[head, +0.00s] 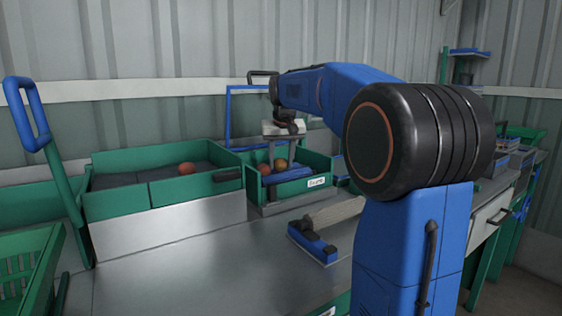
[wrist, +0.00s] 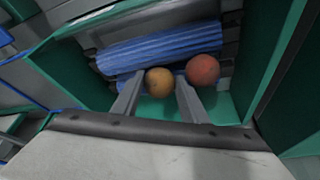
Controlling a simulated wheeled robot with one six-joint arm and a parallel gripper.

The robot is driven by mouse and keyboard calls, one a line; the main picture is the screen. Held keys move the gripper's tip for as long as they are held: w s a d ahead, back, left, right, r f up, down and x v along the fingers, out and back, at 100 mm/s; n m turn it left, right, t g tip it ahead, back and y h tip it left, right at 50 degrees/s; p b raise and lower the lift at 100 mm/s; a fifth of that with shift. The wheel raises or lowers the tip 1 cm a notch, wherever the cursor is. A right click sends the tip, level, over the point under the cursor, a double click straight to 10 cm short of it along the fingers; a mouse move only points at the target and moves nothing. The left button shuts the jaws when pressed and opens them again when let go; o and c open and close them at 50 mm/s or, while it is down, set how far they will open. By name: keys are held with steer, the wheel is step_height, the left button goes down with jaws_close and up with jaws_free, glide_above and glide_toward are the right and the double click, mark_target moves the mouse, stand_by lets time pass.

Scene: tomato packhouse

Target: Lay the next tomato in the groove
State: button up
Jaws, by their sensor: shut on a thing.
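My gripper (wrist: 160,88) points down into a green-walled box, with its two grey fingers on either side of an orange-yellow tomato (wrist: 160,79) and shut on it. A red tomato (wrist: 203,70) sits just right of the right finger. Blue ribbed rollers (wrist: 155,47) run across behind both tomatoes. I cannot tell whether the held tomato touches a roller. In the head view the orange-yellow tomato (head: 281,163) and the red tomato (head: 264,169) show low in the small green box (head: 318,166). The groove cannot be made out clearly.
A long green bin (head: 160,193) with a dark inside holds another red tomato (head: 187,168), left of the box. A blue-ended tool (head: 313,243) with a pale bristly part lies on the grey bench (head: 215,270). A green crate (head: 28,265) stands at lower left.

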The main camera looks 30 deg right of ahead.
steer(key=shift+f, duration=0.3)
steer(key=o, duration=0.8)
steer(key=shift+c, duration=1.3)
steer(key=shift+r, duration=0.1)
steer(key=shift+r, duration=3.35)
steer(key=shift+s, duration=0.1)
